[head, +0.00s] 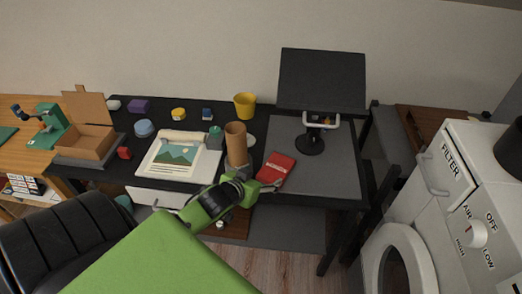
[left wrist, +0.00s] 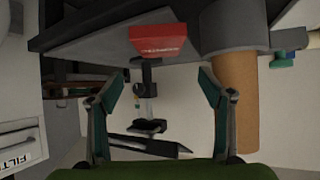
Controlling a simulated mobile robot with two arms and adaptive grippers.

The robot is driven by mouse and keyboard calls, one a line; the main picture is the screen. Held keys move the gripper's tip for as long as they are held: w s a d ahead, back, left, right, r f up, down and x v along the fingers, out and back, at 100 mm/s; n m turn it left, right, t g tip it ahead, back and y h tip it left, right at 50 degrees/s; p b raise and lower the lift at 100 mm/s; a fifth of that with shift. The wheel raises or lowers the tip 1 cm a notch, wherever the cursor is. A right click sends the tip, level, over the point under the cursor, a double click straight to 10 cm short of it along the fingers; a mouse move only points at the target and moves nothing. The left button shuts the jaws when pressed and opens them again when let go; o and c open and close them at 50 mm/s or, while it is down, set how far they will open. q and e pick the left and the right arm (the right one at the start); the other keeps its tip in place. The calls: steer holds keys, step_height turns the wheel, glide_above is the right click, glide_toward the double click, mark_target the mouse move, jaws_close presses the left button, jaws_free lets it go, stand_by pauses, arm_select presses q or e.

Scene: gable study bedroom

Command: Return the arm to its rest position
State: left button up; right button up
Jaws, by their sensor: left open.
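My left arm (head: 160,250) is green and reaches in from the lower left of the head view. My left gripper (head: 264,180) is over the front edge of the black desk (head: 225,187), beside a red box (head: 277,170) and in front of a brown cylinder (head: 236,152). In the left wrist view the gripper (left wrist: 161,76) has its two fingers wide apart with nothing between them. The red box (left wrist: 158,40) shows beyond the fingertips, and the cylinder (left wrist: 235,95) is behind the right finger. My right gripper is not in view.
A dark monitor-like panel on a stand (head: 322,80) is at the desk's back right. A picture sheet (head: 175,156), a yellow cup (head: 244,105) and an open cardboard box (head: 88,142) stand leftward. A black chair (head: 60,240) and a white washer (head: 440,200) flank the desk.

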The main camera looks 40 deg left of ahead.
arm_select(q)
steer(key=s+d+f+m+g+h, duration=0.15)
steer(key=s+d+g, duration=0.25)
steer(key=s+d, duration=0.6)
steer(key=s+d+f+m+g+h, duration=0.15)
steer(key=s+d+g, duration=0.35)
steer(key=s, duration=0.8)
step_height(320, 180, down, 27)
steer(key=s+d+m+y, duration=0.1)
steer(key=s, duration=0.1)
steer(key=s+a+f+g+b, duration=0.1)
steer(key=s+a+f, duration=0.2)
steer(key=s+f, duration=1.3)
steer(key=shift+s+f+b, duration=0.3)
steer(key=shift+s, duration=0.15)
